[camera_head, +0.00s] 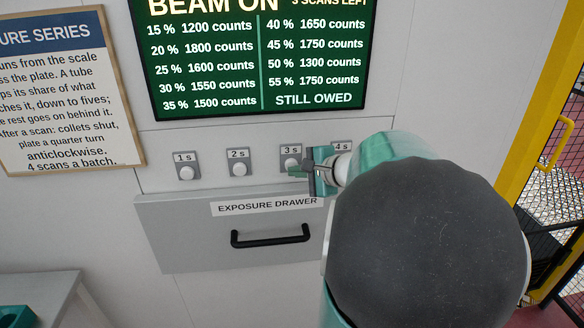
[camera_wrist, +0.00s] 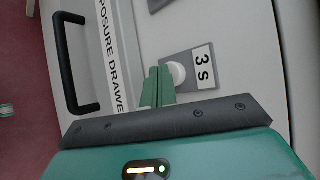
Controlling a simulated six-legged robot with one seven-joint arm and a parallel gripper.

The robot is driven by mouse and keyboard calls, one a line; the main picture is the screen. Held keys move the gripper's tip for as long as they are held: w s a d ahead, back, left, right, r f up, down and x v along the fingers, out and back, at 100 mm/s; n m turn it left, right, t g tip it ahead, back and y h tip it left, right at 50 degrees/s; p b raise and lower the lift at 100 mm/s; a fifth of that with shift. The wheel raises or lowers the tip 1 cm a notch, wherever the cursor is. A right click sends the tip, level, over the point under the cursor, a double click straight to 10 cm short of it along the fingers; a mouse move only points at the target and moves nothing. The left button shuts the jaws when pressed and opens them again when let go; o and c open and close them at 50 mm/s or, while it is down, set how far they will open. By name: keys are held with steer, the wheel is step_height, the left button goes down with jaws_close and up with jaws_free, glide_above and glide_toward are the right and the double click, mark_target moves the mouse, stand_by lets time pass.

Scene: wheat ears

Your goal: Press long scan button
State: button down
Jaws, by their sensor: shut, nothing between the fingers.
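Grey button plates with white round buttons sit in a row on the wall: the 1 s button (camera_head: 187,171), 2 s button (camera_head: 239,169), 3 s button (camera_head: 291,164) and a 4 s plate (camera_head: 343,146). My arm hides the 4 s button. No button is labelled "long scan". My gripper (camera_head: 297,172) is shut and empty, with its tips by the lower part of the 3 s button. In the wrist view the closed green fingers (camera_wrist: 158,86) point beside the 3 s button (camera_wrist: 177,74); I cannot tell whether they touch it.
The exposure drawer (camera_head: 180,230) with a black handle (camera_head: 270,237) is below the buttons, closed. A green screen (camera_head: 258,55) above reads BEAM ON and lists counts. A framed notice (camera_head: 55,90) hangs left. A yellow-framed mesh (camera_head: 560,150) stands right.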

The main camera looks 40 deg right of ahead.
steer(key=shift+s+a, duration=0.4)
steer(key=shift+s, duration=0.15)
steer(key=shift+s+a, duration=0.75)
steer(key=shift+s, duration=0.3)
steer(key=shift+s+a, duration=0.7)
steer(key=shift+s, duration=0.35)
